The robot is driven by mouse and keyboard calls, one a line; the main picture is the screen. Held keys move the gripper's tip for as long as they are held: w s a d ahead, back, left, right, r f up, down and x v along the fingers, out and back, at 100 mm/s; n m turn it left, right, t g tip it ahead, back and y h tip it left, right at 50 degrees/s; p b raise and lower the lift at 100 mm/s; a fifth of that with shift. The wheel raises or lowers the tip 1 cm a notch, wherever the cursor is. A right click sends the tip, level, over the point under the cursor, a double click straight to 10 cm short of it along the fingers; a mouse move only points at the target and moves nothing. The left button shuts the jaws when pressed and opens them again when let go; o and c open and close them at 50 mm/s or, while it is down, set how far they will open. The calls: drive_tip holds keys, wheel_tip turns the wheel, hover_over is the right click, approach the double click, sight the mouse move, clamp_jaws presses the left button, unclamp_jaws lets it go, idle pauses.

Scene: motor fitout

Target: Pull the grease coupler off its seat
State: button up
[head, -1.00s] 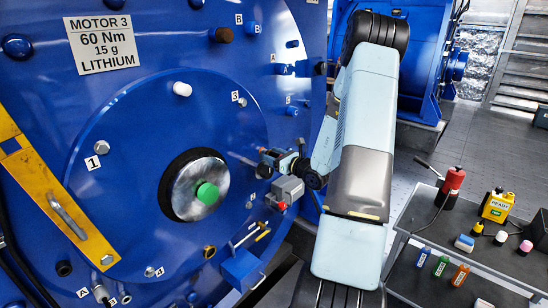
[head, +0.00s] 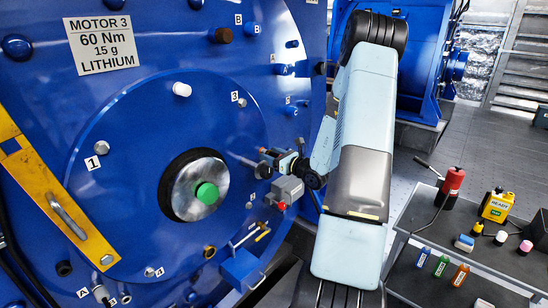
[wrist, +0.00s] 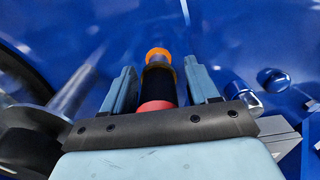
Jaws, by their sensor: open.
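In the wrist view, a short round part, which I take to be the grease coupler (wrist: 158,87), points away from me. It has a red near end, a black body, a brownish collar and an orange far end. My gripper (wrist: 158,68) is open, with one pale blue finger on each side of it. Gaps show between the fingers and the part, so it stands between them without being gripped. In the head view, my gripper (head: 268,157) is close to the blue motor face, right of the green-centred hub. I cannot make out the coupler clearly there.
The blue motor cover (head: 120,140) has bolts and a green-capped hub (head: 206,193). A grey box with a red knob (head: 286,188) sits just below my gripper. A blue bracket (head: 242,268) is lower. A cart (head: 425,290) with bottles stands at the right.

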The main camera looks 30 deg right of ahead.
drive_tip(key=shift+w+a+r, duration=0.25)
drive_tip(key=shift+w+a, duration=0.1)
drive_tip(key=shift+a, duration=0.15)
clamp_jaws()
drive_tip(key=shift+s+d+f, duration=0.15)
drive_tip(key=shift+s, duration=0.15)
idle(0.5)
drive_tip(key=shift+s+d+f, duration=0.1)
drive_tip(key=shift+s, duration=0.15)
drive_tip(key=shift+v, duration=2.4)
drive_tip(key=shift+s+d, duration=0.25)
